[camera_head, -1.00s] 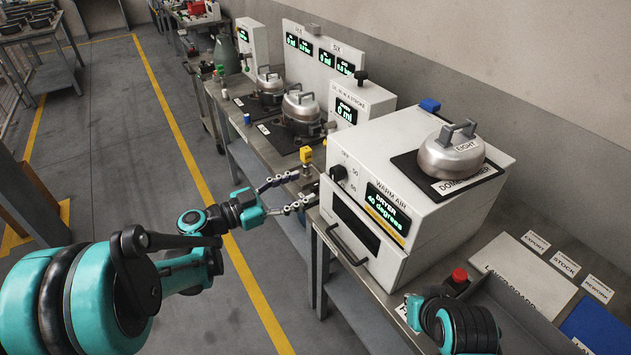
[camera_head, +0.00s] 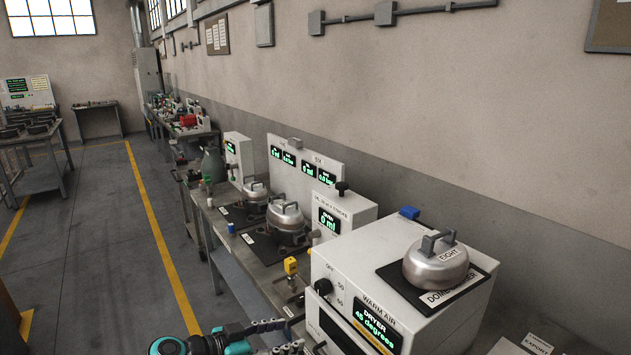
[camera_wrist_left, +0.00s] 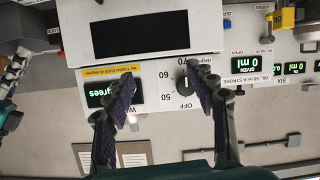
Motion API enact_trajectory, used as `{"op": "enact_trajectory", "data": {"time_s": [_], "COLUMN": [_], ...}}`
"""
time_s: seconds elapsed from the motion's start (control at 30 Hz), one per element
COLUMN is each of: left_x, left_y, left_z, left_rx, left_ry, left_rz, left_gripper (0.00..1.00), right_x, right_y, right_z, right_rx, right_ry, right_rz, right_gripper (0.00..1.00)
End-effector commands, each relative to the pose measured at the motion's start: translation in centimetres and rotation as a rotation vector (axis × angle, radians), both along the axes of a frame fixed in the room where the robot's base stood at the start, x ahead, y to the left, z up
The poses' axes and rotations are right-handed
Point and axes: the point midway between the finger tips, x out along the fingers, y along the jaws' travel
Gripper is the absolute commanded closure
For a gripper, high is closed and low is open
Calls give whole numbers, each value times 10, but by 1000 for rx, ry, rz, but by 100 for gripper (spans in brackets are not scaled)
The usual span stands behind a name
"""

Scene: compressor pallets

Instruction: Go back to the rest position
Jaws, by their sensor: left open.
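My left gripper (camera_head: 284,337) is at the bottom edge of the head view, beside the front left corner of the white dryer (camera_head: 350,244). Its fingers are apart with nothing between them. In the left wrist view, upside down, the open fingers (camera_wrist_left: 162,108) stand before the dryer front. The dark dial (camera_wrist_left: 181,82) shows close to the right-hand finger, and I cannot tell if they touch. The dryer display (camera_wrist_left: 101,95) is partly behind the other finger. Part of a teal and dark arm (camera_wrist_left: 12,85), likely my right one, shows at the left edge of that view; its jaw state is unclear.
A silver domed lid marked EIGHT (camera_head: 436,264) sits on a dark mat on the dryer. Beyond it, the bench holds two silver pots (camera_head: 286,216) and (camera_head: 254,192), white display panels (camera_head: 306,165) and a yellow-topped fitting (camera_head: 291,266). The floor (camera_head: 95,235) at the left is clear.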

Motion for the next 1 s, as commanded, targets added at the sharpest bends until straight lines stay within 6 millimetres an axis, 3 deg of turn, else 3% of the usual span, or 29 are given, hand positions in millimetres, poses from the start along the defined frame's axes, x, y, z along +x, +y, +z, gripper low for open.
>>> {"op": "enact_trajectory", "data": {"time_s": [0.03, 0.17, 0.3, 0.5, 0.7, 1.0], "left_x": [-19, -62, -108, -152, -166, -167], "left_y": [-4, 6, 33, 77, 98, 100], "left_z": [-8, -31, -51, -63, -63, -63], "left_rx": [42, 152, 258, 339, 356, 356], "left_ry": [95, 316, 466, 522, 509, 506], "left_rz": [38, 198, 419, 705, 834, 845], "left_gripper": [44, 44, 44, 44, 44, 44], "right_x": [0, 0, 0, 0, 0, 0], "right_y": [0, 0, 0, 0, 0, 0], "right_z": [0, 0, 0, 0, 0, 0], "right_rx": [0, 0, 0, 0, 0, 0], "right_ry": [0, 0, 0, 0, 0, 0], "right_rz": [0, 0, 0, 0, 0, 0], "right_gripper": [100, 100, 100, 100, 100, 100]}}
